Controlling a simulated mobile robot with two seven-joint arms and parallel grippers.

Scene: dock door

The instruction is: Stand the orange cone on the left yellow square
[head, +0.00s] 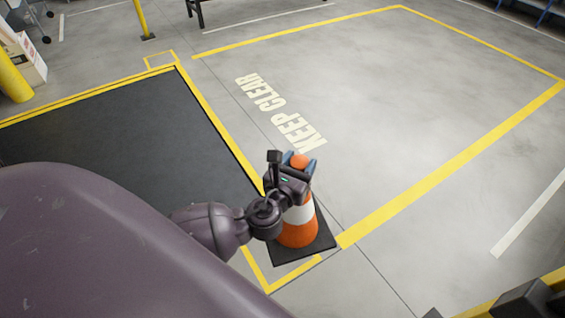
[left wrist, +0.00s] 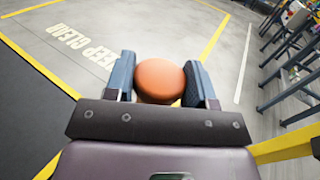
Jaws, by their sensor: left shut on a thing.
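The orange cone (head: 297,232) has a white band and a square black base. It stands about upright near the bottom middle of the head view. My left gripper (head: 300,165) is shut on its rounded orange tip, which also shows between the fingers in the left wrist view (left wrist: 160,80). A small yellow outlined square (head: 161,52) is on the floor at upper left, clear of the cone. Another yellow outlined square (head: 268,289) lies at the cone's base, which hides part of it. I cannot tell whether the base touches the floor. My right gripper is not in view.
A dark panel (head: 120,135) edged in yellow lies left of the cone. A large yellow-outlined floor area beside KEEP CLEAR lettering (head: 280,110) is empty. A yellow post (head: 143,20) and boxes (head: 30,62) stand at upper left. Blue racks (left wrist: 290,100) show right in the left wrist view.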

